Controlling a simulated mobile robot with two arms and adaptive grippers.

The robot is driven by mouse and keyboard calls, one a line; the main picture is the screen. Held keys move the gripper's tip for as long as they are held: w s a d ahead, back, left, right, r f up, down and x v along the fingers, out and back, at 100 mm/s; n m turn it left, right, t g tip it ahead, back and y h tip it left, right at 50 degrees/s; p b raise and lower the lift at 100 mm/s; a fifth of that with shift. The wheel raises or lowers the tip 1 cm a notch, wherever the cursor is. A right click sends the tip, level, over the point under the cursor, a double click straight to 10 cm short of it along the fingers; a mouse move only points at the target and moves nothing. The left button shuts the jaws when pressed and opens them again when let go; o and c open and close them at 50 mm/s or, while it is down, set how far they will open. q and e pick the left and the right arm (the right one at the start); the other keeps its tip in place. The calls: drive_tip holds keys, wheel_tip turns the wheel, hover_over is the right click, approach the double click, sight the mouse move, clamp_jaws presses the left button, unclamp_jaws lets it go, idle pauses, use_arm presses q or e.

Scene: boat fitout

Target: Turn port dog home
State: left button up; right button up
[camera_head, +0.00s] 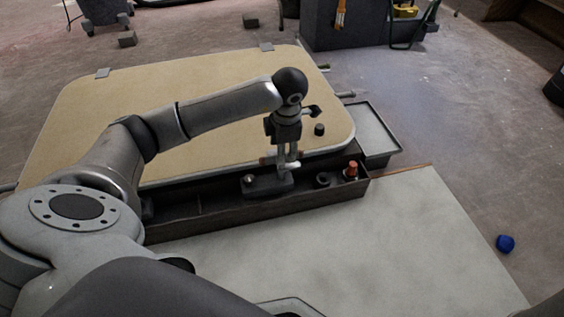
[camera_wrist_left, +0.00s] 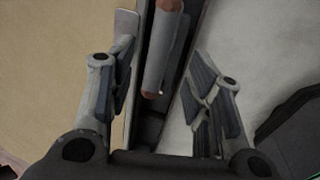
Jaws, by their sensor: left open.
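My left gripper (camera_head: 284,163) points down over the dark trough at the front edge of the tan panel. In the left wrist view, its fingers (camera_wrist_left: 160,100) are open and apart. A grey cylindrical handle with copper-brown ends (camera_wrist_left: 162,50) lies between and slightly beyond them, with clear gaps on both sides. I take it for the port dog, but cannot be sure. In the head view the gripper mostly hides it. A dark block (camera_head: 268,186) sits in the trough just below the gripper. My right gripper is not in view.
The dark trough (camera_head: 215,222) also holds a red-topped fitting (camera_head: 351,170) and a dark ring (camera_head: 322,180) at its right end. The tan panel (camera_head: 190,80) lies behind. A pale board (camera_head: 400,240) lies in front. A blue object (camera_head: 505,243) is on the floor at right.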

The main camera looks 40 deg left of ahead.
sight(282, 167)
use_arm(q)
drive_tip(key=f, duration=0.1)
drive_tip(key=f+b, duration=0.1)
drive_tip(key=f, duration=0.1)
drive_tip(key=f+b, duration=0.1)
drive_tip(key=shift+w+a+f, duration=0.2)
drive_tip(key=shift+w+a, duration=0.05)
drive_tip(key=shift+a, duration=0.05)
drive_tip(key=shift+w+a+f+b, duration=0.1)
drive_tip(key=shift+a+f+b, duration=0.05)
drive_tip(key=shift+f+b, duration=0.45)
clamp_jaws()
